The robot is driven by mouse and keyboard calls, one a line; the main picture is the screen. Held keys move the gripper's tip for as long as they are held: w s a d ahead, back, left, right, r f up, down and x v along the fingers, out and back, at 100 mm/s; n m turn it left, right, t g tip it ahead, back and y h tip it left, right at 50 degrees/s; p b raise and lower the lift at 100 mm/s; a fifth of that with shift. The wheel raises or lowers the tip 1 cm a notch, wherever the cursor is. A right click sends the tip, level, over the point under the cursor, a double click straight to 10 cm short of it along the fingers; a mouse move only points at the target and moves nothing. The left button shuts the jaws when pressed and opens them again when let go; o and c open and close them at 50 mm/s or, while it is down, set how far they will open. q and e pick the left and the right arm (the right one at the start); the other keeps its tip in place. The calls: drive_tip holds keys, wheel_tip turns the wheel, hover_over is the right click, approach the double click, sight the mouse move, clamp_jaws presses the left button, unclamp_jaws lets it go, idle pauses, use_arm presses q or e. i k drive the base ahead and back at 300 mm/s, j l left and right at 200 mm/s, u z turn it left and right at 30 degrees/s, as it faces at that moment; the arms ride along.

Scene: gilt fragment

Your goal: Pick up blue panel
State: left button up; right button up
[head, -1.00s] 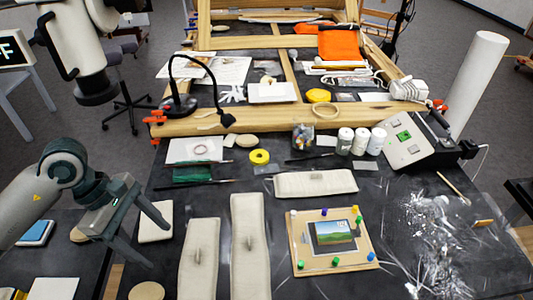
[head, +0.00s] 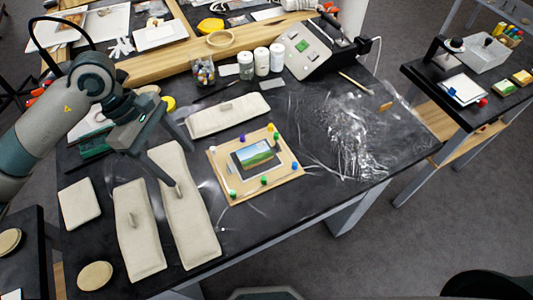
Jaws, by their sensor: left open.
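I cannot make out a clearly blue panel in the head view now. A pale flat square (head: 463,89) with a bluish edge lies on the dark side table at the right; I cannot tell if it is the panel. My left gripper (head: 184,170) is open and empty, with its fingers spread above the long beige pads at the left of the main table. It is far from the pale square. My right gripper is not in view.
The black main table (head: 280,215) holds long beige pads (head: 190,215), a pinned picture board (head: 222,180), white jars (head: 262,62) and crumpled clear film (head: 355,130). The side table (head: 425,75) carries a lamp and small boxes. Grey floor separates the tables at the front right.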

sight(259, 153)
drive_tip(key=j+z, duration=0.2)
drive_tip(key=z, duration=0.3)
drive_tip(key=k+j+z, duration=0.15)
drive_tip(key=z, duration=0.35)
drive_tip(key=k+j+z, duration=0.15)
drive_tip(key=z, duration=0.35)
